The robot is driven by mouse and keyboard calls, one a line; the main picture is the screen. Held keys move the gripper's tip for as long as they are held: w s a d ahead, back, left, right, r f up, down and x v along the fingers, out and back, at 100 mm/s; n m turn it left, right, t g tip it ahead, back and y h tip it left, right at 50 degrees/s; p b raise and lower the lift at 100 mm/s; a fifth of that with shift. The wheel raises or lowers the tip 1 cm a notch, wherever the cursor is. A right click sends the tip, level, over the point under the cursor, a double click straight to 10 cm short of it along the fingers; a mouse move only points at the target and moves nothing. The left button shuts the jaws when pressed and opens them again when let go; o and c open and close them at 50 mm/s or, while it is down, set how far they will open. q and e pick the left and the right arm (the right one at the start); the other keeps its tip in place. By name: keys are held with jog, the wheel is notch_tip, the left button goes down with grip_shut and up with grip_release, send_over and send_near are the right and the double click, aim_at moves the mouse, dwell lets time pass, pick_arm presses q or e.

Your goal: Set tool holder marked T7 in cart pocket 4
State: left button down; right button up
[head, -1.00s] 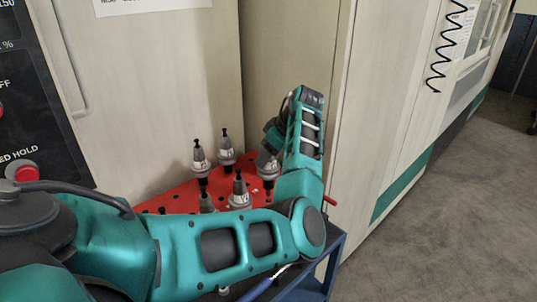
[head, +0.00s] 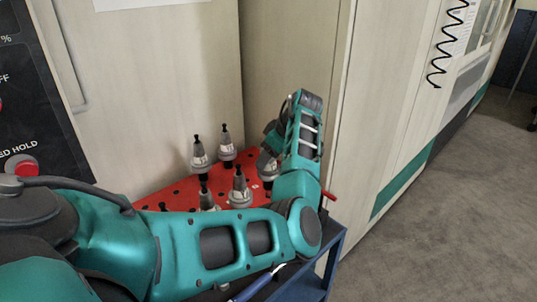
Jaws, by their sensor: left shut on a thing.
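My left gripper (head: 271,143) is shut on a grey tool holder (head: 267,166) over the right part of the red perforated cart top (head: 165,192). My own arm and hand partly cover this holder. Its marking is too small to read, and I cannot tell whether it is seated in a pocket. Other grey holders with black tips stand upright on the cart: two at the back (head: 200,155) (head: 226,146), one in the middle (head: 240,187), and one partly hidden behind my arm (head: 207,198). Pocket numbers are not readable. My right gripper is not in view.
Pale cabinet panels (head: 150,90) stand close behind and beside the cart. A control panel with a red button (head: 21,166) is at left. Open floor (head: 440,220) lies at right.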

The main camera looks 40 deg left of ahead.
aim_at(268, 166)
pick_arm(q)
jog(key=shift+f, duration=0.35)
dwell(0.3)
jog(key=shift+f+b, duration=0.35)
jog(key=shift+f, duration=0.45)
jog(key=shift+f, duration=0.5)
